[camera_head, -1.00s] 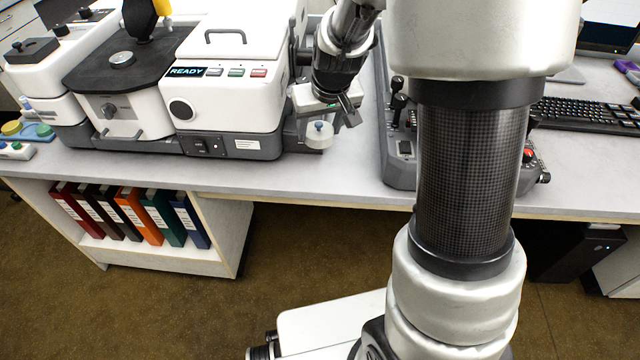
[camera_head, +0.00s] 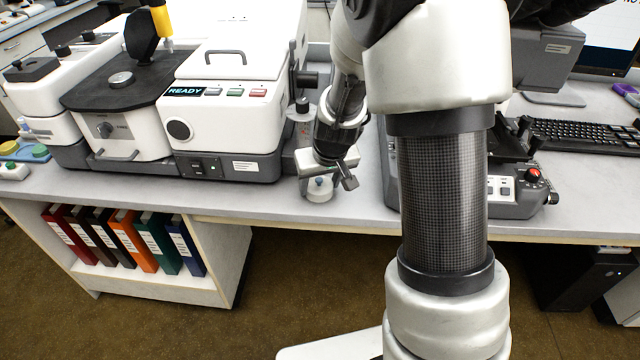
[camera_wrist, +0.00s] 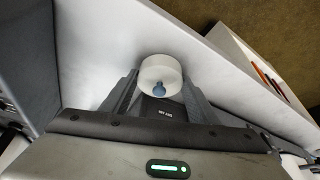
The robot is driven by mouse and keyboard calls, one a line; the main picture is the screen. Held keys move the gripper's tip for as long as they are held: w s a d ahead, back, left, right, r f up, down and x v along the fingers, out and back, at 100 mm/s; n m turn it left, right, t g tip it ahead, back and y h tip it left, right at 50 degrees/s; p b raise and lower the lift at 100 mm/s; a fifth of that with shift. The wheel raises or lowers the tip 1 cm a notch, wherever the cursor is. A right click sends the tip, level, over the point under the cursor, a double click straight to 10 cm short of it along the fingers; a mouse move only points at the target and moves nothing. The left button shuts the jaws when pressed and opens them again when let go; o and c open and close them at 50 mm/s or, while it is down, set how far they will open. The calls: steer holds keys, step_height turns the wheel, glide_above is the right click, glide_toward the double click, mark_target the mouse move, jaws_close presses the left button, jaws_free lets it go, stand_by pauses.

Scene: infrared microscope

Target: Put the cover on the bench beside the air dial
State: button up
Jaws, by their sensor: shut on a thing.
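The cover (camera_head: 319,190) is a white round cap with a small blue knob on top. It also shows in the wrist view (camera_wrist: 161,69), between the fingertips. My gripper (camera_head: 328,178) is shut on it and points down near the bench's front edge, right of the white instrument. Whether the cover touches the bench (camera_head: 240,200) or hangs just above it, I cannot tell. I cannot make out the air dial for certain; a black knob (camera_head: 302,105) stands behind my gripper, at the instrument's right side.
The white instrument (camera_head: 225,95) with a READY display stands left of my gripper. A grey control panel (camera_head: 500,190) and a keyboard (camera_head: 580,135) lie to the right. Binders (camera_head: 125,240) fill the shelf below. A narrow bare strip of bench runs along the front.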

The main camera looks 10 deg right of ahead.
steer(key=shift+f, duration=0.25)
steer(key=o, duration=1)
steer(key=shift+r, duration=0.1)
